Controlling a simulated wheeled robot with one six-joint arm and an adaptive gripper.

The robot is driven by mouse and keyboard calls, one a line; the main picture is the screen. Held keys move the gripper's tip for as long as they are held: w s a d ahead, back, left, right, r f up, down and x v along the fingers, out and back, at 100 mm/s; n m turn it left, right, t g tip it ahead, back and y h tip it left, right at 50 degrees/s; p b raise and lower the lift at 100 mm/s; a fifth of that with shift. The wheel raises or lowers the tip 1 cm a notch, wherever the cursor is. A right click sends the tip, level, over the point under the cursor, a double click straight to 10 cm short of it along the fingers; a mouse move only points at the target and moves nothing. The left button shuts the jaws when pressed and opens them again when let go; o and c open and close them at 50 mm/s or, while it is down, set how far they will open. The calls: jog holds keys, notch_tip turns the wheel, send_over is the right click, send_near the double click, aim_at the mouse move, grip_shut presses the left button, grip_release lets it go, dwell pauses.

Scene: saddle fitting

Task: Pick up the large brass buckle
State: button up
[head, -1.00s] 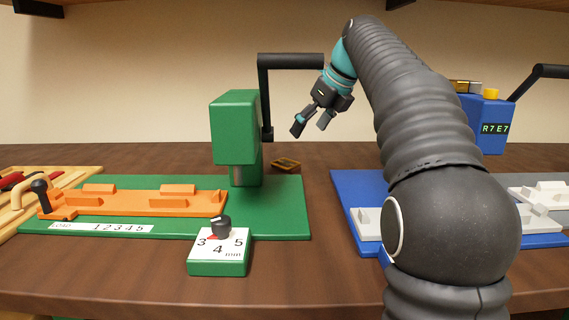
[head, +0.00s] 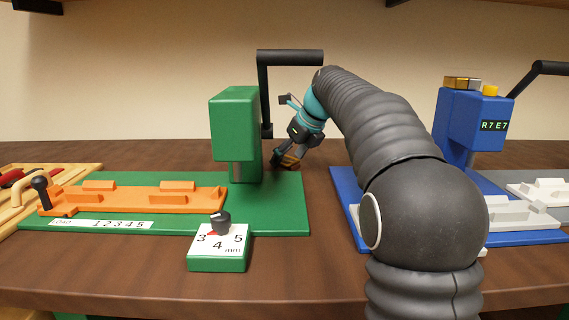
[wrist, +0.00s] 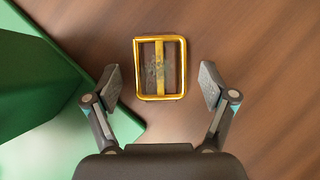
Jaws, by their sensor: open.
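The large brass buckle (wrist: 160,68) is a gold rectangular frame with a centre bar. In the wrist view it lies on the brown table just ahead of my gripper (wrist: 160,85). My gripper is open, with one finger on each side of the buckle's lower part and a gap on both sides. In the head view my gripper (head: 284,158) is low behind the green press and largely hides the buckle. I cannot tell its exact height above the table.
The green press (head: 236,125) with its black lever stands just left of my gripper, its green base (wrist: 100,145) close to the left finger. A blue machine (head: 475,120) stands at the right. An orange fixture (head: 135,202) lies left. Bare table (wrist: 265,60) is right of the buckle.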

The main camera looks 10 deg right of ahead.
aim_at(292, 161)
jog(key=c, duration=1.4)
jog(key=shift+o, duration=0.2)
jog(key=shift+r, duration=0.1)
jog(key=shift+r, duration=0.55)
jog(key=r, duration=0.3)
jog(key=shift+s+d+r, duration=0.25)
jog(key=shift+d, duration=0.15)
jog(key=s+d+r, duration=0.6)
jog(key=s+d, duration=0.1)
jog(key=d, duration=0.1)
jog(key=shift+r, duration=0.1)
